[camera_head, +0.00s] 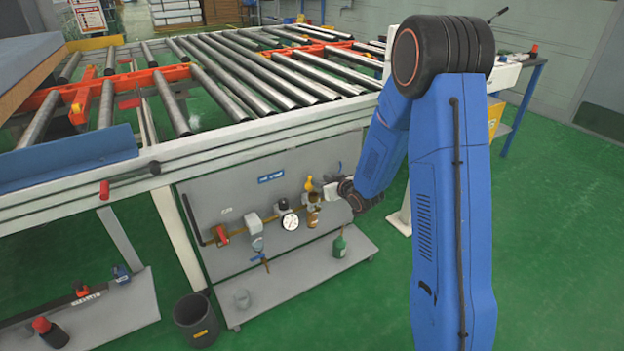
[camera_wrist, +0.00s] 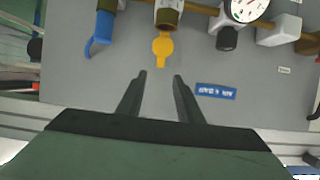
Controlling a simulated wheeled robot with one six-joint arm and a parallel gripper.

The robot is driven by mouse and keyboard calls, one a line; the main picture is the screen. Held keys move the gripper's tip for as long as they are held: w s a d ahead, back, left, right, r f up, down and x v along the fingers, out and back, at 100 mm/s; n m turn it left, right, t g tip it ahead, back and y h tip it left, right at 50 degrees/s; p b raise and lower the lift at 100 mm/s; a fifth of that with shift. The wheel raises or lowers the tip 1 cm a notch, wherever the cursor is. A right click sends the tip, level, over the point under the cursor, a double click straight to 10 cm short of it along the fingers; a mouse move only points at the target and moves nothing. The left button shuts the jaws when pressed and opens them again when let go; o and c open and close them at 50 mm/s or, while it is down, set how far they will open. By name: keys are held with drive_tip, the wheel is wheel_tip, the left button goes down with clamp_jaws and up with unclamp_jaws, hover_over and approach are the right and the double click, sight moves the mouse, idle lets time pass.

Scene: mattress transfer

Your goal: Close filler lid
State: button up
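The filler (camera_head: 313,199) is a brass-coloured neck on the pipe of the grey panel. It also shows in the wrist view (camera_wrist: 167,17), at the top. Its yellow lid (camera_wrist: 162,46) stands open, sticking out from the neck toward my fingers; it shows small in the head view (camera_head: 308,184). My gripper (camera_wrist: 161,75) is open and empty in the wrist view, its two dark fingertips just short of the lid, with a gap between. In the head view my gripper is small and partly hidden by my wrist, right beside the filler.
A pressure gauge (camera_head: 290,221) sits left of the filler on the same pipe. A blue lever (camera_wrist: 99,34) is on the filler's other side in the wrist view. A green bottle (camera_head: 339,243) stands on the lower shelf. The roller conveyor (camera_head: 250,125) is above the panel.

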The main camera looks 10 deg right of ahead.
sight(310, 177)
drive_tip(key=x, duration=0.8)
clamp_jaws()
